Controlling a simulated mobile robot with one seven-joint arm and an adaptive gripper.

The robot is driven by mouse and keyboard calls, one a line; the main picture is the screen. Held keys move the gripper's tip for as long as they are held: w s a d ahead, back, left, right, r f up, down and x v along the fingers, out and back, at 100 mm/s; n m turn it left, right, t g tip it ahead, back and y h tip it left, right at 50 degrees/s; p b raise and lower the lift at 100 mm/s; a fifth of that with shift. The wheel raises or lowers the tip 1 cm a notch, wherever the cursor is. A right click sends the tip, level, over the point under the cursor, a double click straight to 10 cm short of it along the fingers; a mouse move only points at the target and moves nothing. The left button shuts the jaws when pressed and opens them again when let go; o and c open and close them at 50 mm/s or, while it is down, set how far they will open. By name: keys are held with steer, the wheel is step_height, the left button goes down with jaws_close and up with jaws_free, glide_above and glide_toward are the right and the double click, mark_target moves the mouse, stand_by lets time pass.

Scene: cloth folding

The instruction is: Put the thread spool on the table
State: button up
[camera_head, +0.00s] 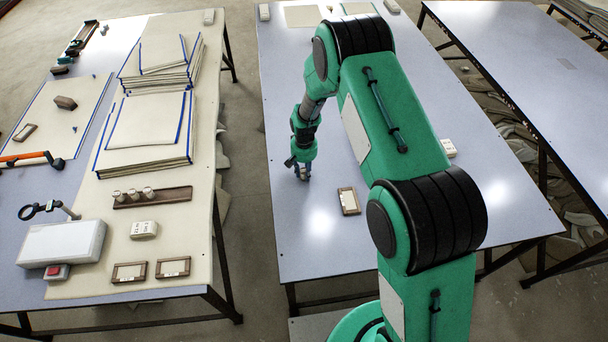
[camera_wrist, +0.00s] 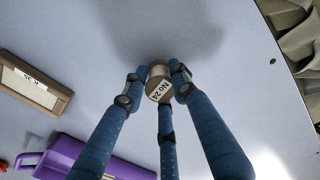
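The thread spool (camera_wrist: 159,89), with pale thread and a round end marked "No 24", sits between the blue fingers of my gripper (camera_wrist: 157,76) in the wrist view. The fingertips touch its sides and are closed around it. In the head view my gripper (camera_head: 301,172) points down, low over the middle table (camera_head: 300,235), left of a small wooden frame. The spool is too small there to make out clearly. I cannot tell whether it touches the tabletop; a soft shadow lies on the table in the wrist view.
A wooden frame (camera_head: 348,201) lies near my gripper; a labelled one shows in the wrist view (camera_wrist: 32,83), beside a purple object (camera_wrist: 78,160). The left table holds a spool rack (camera_head: 153,198), cloth stacks (camera_head: 146,128) and a white box (camera_head: 62,243).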

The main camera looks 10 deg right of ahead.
mark_target(304, 170)
steer(key=shift+r, duration=0.15)
steer(key=shift+c, duration=0.5)
steer(key=shift+r, duration=0.6)
step_height(304, 170, up, 2)
steer(key=shift+r+p, duration=0.1)
steer(key=shift+p, duration=0.25)
steer(key=s, duration=0.5)
steer(key=s+d+r, duration=0.1)
steer(key=s, duration=0.4)
steer(key=s+d+p, duration=0.1)
steer(key=s, duration=0.5)
steer(key=shift+r, duration=0.15)
steer(key=shift+w, duration=0.1)
steer(key=w+d+r+n+b, duration=0.1)
steer(key=w+d+r+b, duration=0.1)
steer(key=w+d+r, duration=0.5)
steer(key=shift+w+d+r, duration=0.25)
steer(key=shift+r, duration=0.05)
